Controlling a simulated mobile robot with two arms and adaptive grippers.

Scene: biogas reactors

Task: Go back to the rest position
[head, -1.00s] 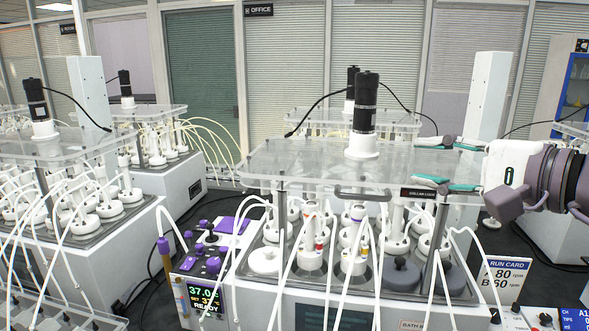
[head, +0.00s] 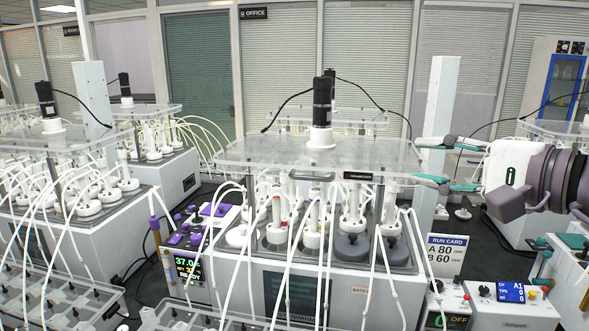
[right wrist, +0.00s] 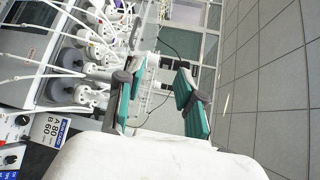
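My right gripper (head: 449,163) comes in from the right in the head view. Its two green-padded fingers are spread apart with nothing between them. It is level with the clear top plate (head: 270,152) of the middle reactor bath, just off that plate's right end. In the right wrist view the fingers (right wrist: 163,100) are also apart and empty, with the reactor bath to their left. My left gripper is not in the head view.
A run card (head: 446,256) stands right of the middle bath. A control box with a blue screen (head: 511,292) is at lower right. A second bath (head: 98,232) stands at left. A clear rack (head: 75,292) is at lower left.

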